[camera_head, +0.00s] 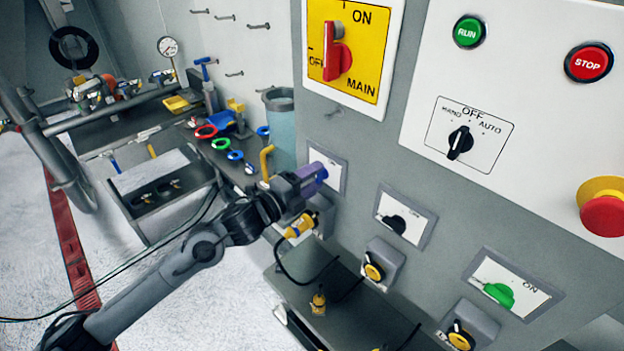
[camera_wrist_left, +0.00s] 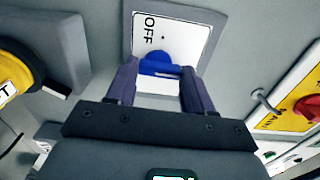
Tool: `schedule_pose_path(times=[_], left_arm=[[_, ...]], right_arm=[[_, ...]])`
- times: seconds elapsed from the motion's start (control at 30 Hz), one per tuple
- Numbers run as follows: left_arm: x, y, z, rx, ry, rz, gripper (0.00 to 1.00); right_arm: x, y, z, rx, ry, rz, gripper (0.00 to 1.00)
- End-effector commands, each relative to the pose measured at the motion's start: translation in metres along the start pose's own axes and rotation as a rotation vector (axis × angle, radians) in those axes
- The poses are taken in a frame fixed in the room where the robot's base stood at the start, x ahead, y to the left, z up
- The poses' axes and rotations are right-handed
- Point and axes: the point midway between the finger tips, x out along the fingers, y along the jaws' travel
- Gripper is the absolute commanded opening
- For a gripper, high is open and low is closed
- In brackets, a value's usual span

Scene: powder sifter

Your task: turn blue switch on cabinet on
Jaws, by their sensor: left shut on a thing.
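The blue switch (camera_wrist_left: 158,66) sits on a white plate (camera_wrist_left: 182,42) with a grey frame on the cabinet. In the wrist view the word OFF shows on the plate; no ON label is visible there. My left gripper (camera_head: 318,172) reaches the cabinet at the leftmost small switch plate (camera_head: 333,167) in the head view. It hides the blue switch there. In the wrist view the fingers of the left gripper (camera_wrist_left: 160,75) stand on either side of the blue switch and are shut on it. My right gripper is in neither view.
A black switch (camera_head: 396,224) and a green switch (camera_head: 498,294) are to the right on the same panel. The red main switch (camera_head: 338,58) is above. A yellow plug (camera_head: 301,224) sits just below my gripper, with cables and a ledge (camera_head: 345,310) beneath.

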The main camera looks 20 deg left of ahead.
Motion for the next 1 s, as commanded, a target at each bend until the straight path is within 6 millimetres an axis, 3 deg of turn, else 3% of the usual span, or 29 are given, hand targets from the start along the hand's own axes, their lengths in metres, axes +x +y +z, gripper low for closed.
schedule_pose_path(times=[0.07, 0.1, 0.27, 0.67, 1.0], left_arm=[[0.0, 0.0, 0.0, 0.001, 0.0, 0.0, 0.21], [0.0, 0.0, 0.0, 0.0, 0.0, 0.0, 0.55], [0.0, 0.0, 0.0, 0.0, 0.0, 0.0, 0.77], [-0.006, 0.001, 0.0, -0.001, 0.0, 0.001, 0.77], [-0.059, 0.003, 0.0, 0.003, 0.0, 0.003, 0.77]], right_arm=[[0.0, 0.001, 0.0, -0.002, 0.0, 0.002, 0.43], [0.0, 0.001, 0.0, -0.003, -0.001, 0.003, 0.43], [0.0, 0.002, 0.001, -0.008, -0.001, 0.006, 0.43], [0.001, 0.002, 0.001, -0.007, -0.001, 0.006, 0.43], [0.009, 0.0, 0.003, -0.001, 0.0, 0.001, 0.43]])
